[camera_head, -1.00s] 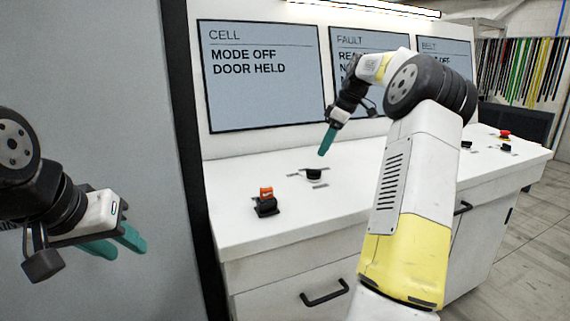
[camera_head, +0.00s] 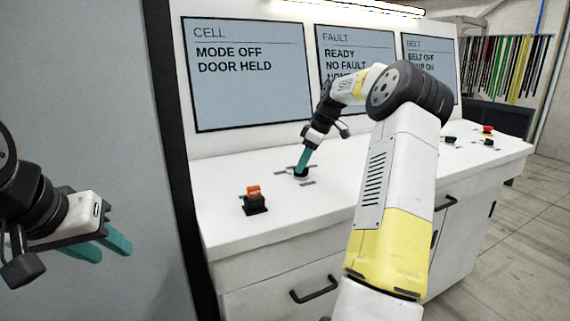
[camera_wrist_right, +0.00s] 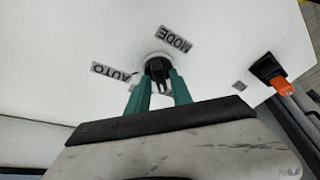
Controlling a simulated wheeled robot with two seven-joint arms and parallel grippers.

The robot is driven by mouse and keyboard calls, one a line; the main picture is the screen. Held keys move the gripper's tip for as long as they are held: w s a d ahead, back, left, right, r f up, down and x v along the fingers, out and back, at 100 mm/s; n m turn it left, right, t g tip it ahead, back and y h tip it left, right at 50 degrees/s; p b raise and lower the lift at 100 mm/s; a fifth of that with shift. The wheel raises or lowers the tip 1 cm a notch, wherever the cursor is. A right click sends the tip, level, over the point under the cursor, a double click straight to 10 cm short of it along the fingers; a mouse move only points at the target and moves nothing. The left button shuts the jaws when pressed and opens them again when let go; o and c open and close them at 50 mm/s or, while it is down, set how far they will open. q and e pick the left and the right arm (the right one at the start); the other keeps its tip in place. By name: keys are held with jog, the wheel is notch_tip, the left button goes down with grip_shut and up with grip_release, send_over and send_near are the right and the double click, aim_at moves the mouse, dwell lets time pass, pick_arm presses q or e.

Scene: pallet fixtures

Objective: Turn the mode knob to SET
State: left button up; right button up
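The mode knob (camera_head: 301,174) is a small black knob on the white console top. In the right wrist view the knob (camera_wrist_right: 158,67) has a raised bar, with a MODE label (camera_wrist_right: 174,39) and an AUTO label (camera_wrist_right: 112,72) near it. Other marks beside it are partly hidden by my fingers. My right gripper (camera_head: 302,168) points down at the knob. In the wrist view its teal fingertips (camera_wrist_right: 160,78) are on either side of the bar, apart; firm contact cannot be told. My left gripper (camera_head: 108,245) is open and empty at the left. The left screen (camera_head: 248,75) reads MODE OFF, DOOR HELD.
An orange-topped black switch (camera_head: 254,200) stands left of the knob, close to the front. A red button (camera_head: 487,130) and black controls (camera_head: 450,140) sit at the console's far right. A grey panel (camera_head: 95,110) stands at the left. Screens line the back.

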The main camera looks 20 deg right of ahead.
grip_shut()
jog(key=shift+m, duration=0.3)
jog(key=m+t+h, duration=0.1)
jog(key=m, duration=0.2)
jog(key=shift+s+a+m, duration=0.1)
jog(key=shift+m, duration=0.2)
jog(key=shift+m+t+h, duration=0.4)
jog(key=shift+m+h, duration=0.5)
jog(key=shift+m, duration=1.4)
jog(key=shift+o, duration=1.7)
grip_release()
jog(key=shift+r, duration=0.1)
